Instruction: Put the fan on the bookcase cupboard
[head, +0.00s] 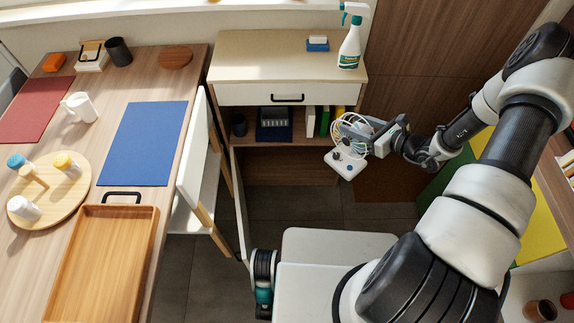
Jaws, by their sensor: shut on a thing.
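The contact itself is partly hidden by the cage and fingers. The bookcase cupboard (265,57) has a light wood top, a white drawer with a black handle and an open shelf below. Its top bears a spray bottle (350,42) and a blue and white sponge-like item (317,43) at the right; the left and middle are bare.
The shelf holds a dark cup (239,125), a blue box-like item (274,131) and several books (311,121). A white chair (196,160) stands between the cupboard and a wooden table (196,66) with a tray (150,225). Tall brown panels (425,45) rise right of the cupboard.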

